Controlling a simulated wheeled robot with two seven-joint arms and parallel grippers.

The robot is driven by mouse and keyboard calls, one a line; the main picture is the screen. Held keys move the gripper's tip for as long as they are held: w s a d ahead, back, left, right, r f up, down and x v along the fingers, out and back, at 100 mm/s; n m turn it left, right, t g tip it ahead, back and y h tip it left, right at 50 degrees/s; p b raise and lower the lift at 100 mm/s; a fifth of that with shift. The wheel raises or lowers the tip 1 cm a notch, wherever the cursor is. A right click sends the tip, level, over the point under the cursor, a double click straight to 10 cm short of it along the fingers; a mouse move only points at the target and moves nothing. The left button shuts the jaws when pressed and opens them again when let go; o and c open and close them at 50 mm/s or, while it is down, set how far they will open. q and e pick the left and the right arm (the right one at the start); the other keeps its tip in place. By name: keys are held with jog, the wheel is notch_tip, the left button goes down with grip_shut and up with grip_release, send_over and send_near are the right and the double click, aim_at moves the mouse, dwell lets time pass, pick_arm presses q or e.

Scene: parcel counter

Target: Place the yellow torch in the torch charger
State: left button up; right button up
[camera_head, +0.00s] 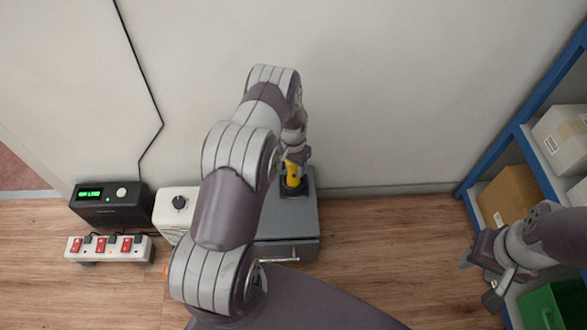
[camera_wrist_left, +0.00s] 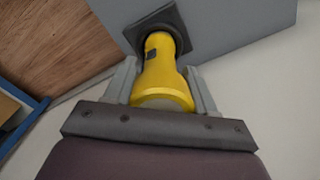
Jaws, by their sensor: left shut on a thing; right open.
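The yellow torch (camera_head: 292,175) stands upright at the dark charger (camera_head: 297,190) on top of a grey cabinet. In the left wrist view the torch (camera_wrist_left: 163,75) has its far end inside the square dark charger socket (camera_wrist_left: 177,22). How deep it sits cannot be told. My left gripper (camera_head: 293,158) is shut on the torch, with one finger on each side of it in the wrist view (camera_wrist_left: 165,85). My left arm hides part of the cabinet in the head view. My right gripper (camera_head: 480,277) is open and empty beside the shelf at the right.
The grey cabinet (camera_head: 300,224) has a drawer handle at its front. A blue shelf (camera_head: 490,165) holds cartons and a green bin (camera_head: 550,308).

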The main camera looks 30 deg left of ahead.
pick_arm(q)
jog(key=shift+f, duration=0.5)
jog(key=shift+r, duration=0.15)
jog(key=shift+c, duration=0.5)
jog(key=o, duration=1.3)
jog(key=shift+f, duration=0.2)
jog(key=shift+o, duration=0.2)
pick_arm(e)
jog(key=shift+f, duration=0.3)
pick_arm(q)
jog(key=shift+r, duration=0.15)
pick_arm(e)
jog(key=shift+r, duration=0.1)
